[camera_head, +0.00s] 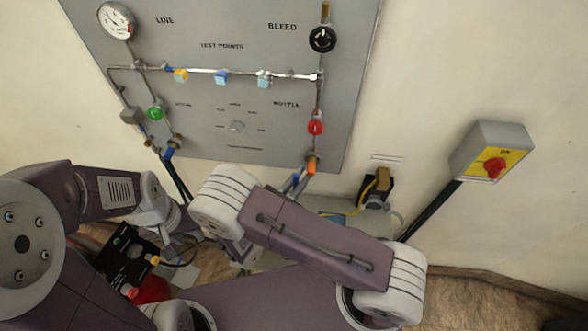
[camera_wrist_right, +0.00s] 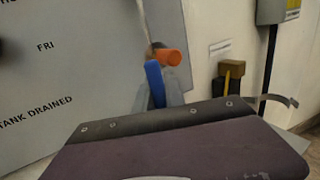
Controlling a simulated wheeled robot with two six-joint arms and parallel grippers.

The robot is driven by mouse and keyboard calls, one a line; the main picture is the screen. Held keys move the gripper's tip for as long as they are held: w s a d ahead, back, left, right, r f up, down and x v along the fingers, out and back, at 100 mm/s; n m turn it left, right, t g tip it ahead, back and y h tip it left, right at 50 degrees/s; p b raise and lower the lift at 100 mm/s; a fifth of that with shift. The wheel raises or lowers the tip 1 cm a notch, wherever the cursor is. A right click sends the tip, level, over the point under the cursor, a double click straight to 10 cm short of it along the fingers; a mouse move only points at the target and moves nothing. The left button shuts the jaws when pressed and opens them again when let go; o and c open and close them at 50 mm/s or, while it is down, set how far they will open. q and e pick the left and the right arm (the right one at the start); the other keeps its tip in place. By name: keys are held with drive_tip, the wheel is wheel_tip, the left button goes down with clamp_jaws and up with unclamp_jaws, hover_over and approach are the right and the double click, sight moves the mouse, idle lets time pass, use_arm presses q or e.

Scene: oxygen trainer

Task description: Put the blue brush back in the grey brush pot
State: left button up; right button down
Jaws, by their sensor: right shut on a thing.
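My right gripper shows at the centre of the right wrist view (camera_wrist_right: 156,98), its grey fingers closed on the blue brush (camera_wrist_right: 154,82). The brush's blue part stands upright between the fingers; its lower end is hidden. In the head view, my right gripper (camera_head: 293,182) is mostly hidden behind my purple arm link, with only a blue and grey bit showing below the panel. My left gripper (camera_head: 178,238) is at the lower left, small and partly hidden, so its jaws are unclear. I cannot make out the grey brush pot in either view.
A grey test panel (camera_head: 225,140) with valves and an orange fitting (camera_head: 312,165) fills the wall behind. A yellow switch box (camera_head: 492,155) is at the right. A dark holder (camera_head: 376,187) stands low on the wall. A black box (camera_head: 125,255) lies at lower left.

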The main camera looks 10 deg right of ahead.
wheel_tip(320, 180, down, 4)
drive_tip(key=b, duration=0.3)
drive_tip(key=shift+a+f+b, duration=0.15)
drive_tip(key=shift+f+b, duration=0.1)
drive_tip(key=shift+b, duration=0.15)
drive_tip(key=shift+r, duration=0.1)
idle(0.9)
